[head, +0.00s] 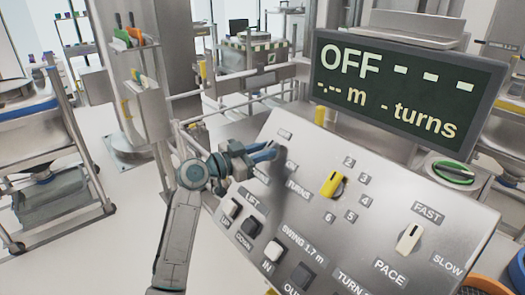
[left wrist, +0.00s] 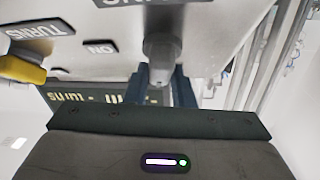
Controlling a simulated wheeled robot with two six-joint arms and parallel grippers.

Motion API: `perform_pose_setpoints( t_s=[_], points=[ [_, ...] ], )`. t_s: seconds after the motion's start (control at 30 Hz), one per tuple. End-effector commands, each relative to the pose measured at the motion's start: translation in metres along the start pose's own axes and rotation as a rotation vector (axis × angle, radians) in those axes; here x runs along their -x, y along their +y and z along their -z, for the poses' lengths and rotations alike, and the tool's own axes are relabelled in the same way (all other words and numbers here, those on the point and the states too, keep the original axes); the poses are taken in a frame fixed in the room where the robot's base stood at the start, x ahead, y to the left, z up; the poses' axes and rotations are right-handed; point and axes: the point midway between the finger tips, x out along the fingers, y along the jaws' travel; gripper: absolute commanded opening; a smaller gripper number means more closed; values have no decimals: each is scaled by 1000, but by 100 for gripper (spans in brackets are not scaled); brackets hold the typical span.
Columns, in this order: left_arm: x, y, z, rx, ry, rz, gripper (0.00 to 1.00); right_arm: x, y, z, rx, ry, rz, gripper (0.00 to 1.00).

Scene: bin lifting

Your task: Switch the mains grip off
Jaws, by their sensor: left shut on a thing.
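The sloped metal control panel (head: 310,215) stands in front of me. My left gripper (head: 268,153) is at its upper left and shut on the mains grip, a grey knob (left wrist: 163,50) that shows between the fingers in the left wrist view. The gripper hides most of the grip in the head view, so its exact angle is hard to tell. An ON label (left wrist: 100,47) lies beside the grip. The display (head: 405,85) above the panel reads OFF, with dashes for metres and turns. My right gripper is not in view.
The panel also carries a yellow turns knob (head: 333,184), a white pace knob (head: 408,238), and lift and swing rocker switches (head: 253,226). A green-ringed round part (head: 453,172) is at the right. Rails (head: 215,85) and trolleys stand behind; the floor at left is partly clear.

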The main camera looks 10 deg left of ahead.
Motion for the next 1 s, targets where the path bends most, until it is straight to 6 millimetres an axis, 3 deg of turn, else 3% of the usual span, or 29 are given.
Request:
perform_pose_setpoints(
  t_s=[0.3, 0.6, 0.63, 0.73, 1.0],
  points=[
    [0, 1, 1, 154, 0, 130, 0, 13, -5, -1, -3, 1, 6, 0],
    [0, 1, 0, 162, 1, 139, 0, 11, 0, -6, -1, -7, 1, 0],
    [0, 1, 0, 162, 1, 139, 26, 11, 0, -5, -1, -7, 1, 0],
    [0, 1, 0, 162, 1, 138, 44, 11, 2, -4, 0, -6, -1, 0],
    [0, 1, 0, 161, 0, 138, 44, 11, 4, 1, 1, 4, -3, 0]
  ],
)
